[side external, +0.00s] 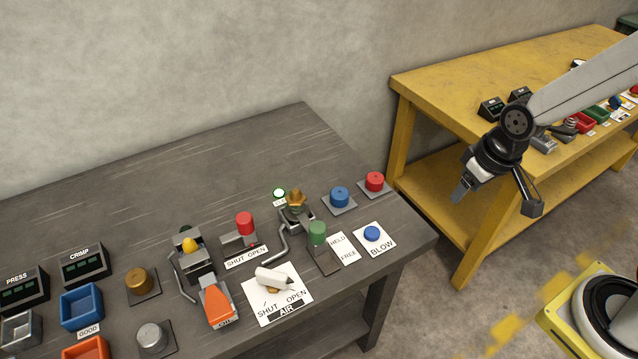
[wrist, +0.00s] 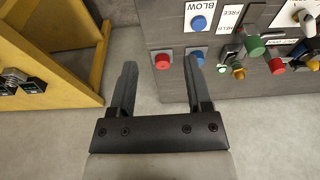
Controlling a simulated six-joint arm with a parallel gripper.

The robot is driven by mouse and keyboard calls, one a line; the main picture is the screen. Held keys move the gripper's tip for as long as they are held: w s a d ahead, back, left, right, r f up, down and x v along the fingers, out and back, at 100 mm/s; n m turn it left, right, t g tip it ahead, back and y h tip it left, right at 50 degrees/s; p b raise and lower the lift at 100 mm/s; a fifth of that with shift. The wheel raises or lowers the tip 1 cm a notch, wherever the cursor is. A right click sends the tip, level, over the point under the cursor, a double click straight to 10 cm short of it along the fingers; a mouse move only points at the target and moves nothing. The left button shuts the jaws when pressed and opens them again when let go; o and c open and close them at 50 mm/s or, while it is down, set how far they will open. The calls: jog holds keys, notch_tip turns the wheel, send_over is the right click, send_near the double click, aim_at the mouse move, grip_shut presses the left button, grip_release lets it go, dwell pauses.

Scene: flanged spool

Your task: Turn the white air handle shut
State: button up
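The white air handle (side external: 275,278) sits on a white card (side external: 262,318) marked SHUT at left, OPEN at right and AIR in front, near the front edge of the dark table. My gripper (side external: 461,194) hangs in the air right of the dark table, well away from the handle. In the wrist view my gripper (wrist: 160,66) has its two fingers wide apart with nothing held between them. A white shape at the upper right edge there may be the handle, but it is partly cut off.
Close around the handle stand a green knob (side external: 317,233), a bent grey lever (side external: 276,249), an orange part (side external: 217,304) and a red knob (side external: 245,223). Blue (side external: 340,196) and red (side external: 375,181) buttons stand farther right. A yellow table (side external: 440,82) is behind my arm.

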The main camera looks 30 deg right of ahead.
jog(key=w+a+f+n, duration=0.1)
jog(key=w+a+n, duration=0.2)
jog(key=w+a, duration=0.5)
jog(key=n+g, duration=0.3)
jog(key=n, duration=0.3)
send_over(271, 274)
notch_tip(271, 274, down, 9)
jog(key=shift+w+d+r, duration=0.1)
jog(key=shift+f, duration=3.95)
grip_shut()
